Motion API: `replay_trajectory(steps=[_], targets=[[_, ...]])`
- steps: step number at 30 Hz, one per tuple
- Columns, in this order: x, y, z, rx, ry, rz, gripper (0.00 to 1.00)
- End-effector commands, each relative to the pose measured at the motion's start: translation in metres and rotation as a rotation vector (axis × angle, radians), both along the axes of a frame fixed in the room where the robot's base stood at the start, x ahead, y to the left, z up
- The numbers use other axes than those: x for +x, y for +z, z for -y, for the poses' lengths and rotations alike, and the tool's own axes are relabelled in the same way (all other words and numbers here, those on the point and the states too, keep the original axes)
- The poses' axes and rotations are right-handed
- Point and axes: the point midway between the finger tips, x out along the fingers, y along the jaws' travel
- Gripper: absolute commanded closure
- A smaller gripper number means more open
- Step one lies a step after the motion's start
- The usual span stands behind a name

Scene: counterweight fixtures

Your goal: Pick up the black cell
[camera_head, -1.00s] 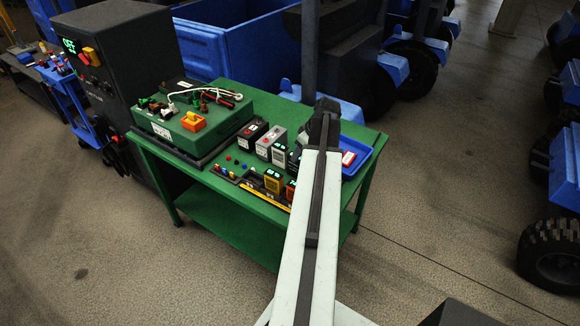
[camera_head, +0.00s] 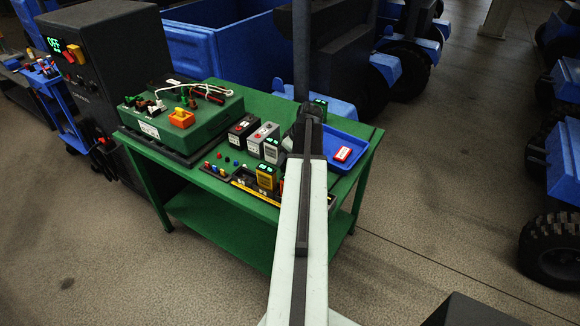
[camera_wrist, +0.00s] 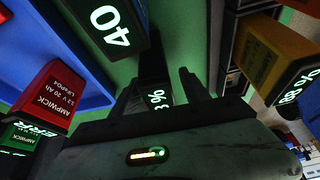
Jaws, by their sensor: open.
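My gripper (camera_head: 307,112) is over the right part of the green table, beside the blue tray's left side. In the wrist view its dark fingers (camera_wrist: 160,85) are apart. A cell with a lit percent display (camera_wrist: 157,99) shows between them; its body is mostly hidden and its colour is unclear. A dark, apparently black cell (camera_wrist: 108,22) with a lit "40" stands beside the fingers, at upper left. In the head view a dark cell top with a green display (camera_head: 320,103) shows just behind my gripper. I cannot match these cells surely between views.
The blue tray (camera_head: 352,163) holds a red cell (camera_head: 342,154), also in the wrist view (camera_wrist: 50,95). A yellow cell (camera_head: 266,177) stands in the front rack. A black box (camera_head: 242,130) and grey units stand left. A green console (camera_head: 182,122) fills the table's left.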

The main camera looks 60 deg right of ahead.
Motion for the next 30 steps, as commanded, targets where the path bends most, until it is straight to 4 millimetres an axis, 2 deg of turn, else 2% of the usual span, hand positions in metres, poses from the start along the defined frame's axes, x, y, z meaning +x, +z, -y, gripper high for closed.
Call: replay_trajectory(steps=[2,6,8,30], targets=[[-0.0003,0.0015,0.0001,0.000,0.000,0.000,0.46],[-0.0006,0.0016,0.0002,0.000,-0.001,0.000,0.85],[-0.0006,0.0017,0.0001,0.000,-0.001,0.000,1.00],[-0.0016,0.0015,0.0008,0.001,-0.002,0.000,1.00]])
